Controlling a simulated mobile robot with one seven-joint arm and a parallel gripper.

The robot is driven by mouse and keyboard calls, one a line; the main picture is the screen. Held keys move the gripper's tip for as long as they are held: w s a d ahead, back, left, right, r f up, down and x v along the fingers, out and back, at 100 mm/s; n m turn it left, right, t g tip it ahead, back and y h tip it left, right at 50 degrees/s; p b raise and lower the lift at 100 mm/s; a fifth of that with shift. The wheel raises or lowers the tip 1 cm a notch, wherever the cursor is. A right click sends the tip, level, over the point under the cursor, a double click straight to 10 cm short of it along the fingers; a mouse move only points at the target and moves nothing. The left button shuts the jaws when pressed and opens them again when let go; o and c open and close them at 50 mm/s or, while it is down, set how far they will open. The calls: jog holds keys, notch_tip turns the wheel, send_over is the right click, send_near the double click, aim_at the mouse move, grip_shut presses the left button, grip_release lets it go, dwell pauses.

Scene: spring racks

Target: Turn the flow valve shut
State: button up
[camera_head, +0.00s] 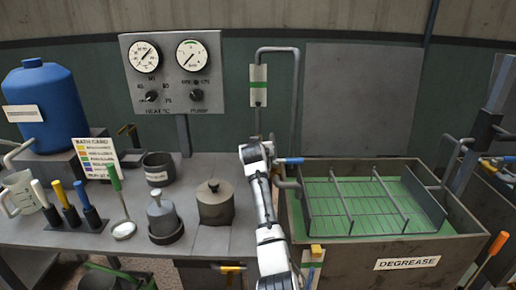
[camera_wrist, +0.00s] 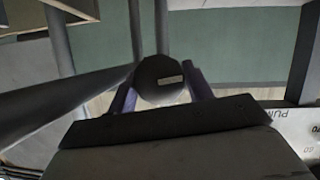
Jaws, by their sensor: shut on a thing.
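The flow valve has a blue lever (camera_head: 290,160) on the grey pipe at the left end of the degrease tank. My gripper (camera_head: 268,155) is at the valve, with the blue lever showing just to its right. In the wrist view my gripper (camera_wrist: 160,95) has its two bluish fingers on either side of a dark round part (camera_wrist: 158,76) with a small pale mark. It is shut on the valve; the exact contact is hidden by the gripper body.
The degrease tank (camera_head: 345,262) with a wire rack (camera_head: 372,207) is at the right. A gauge panel (camera_head: 172,102) stands behind the bench (camera_head: 95,240), which holds pots and tools. Grey pipes (camera_head: 297,90) rise close behind my gripper.

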jog(key=o, duration=1)
jog(key=shift+c, duration=0.2)
jog(key=shift+d, duration=0.15)
jog(key=shift+s, duration=0.1)
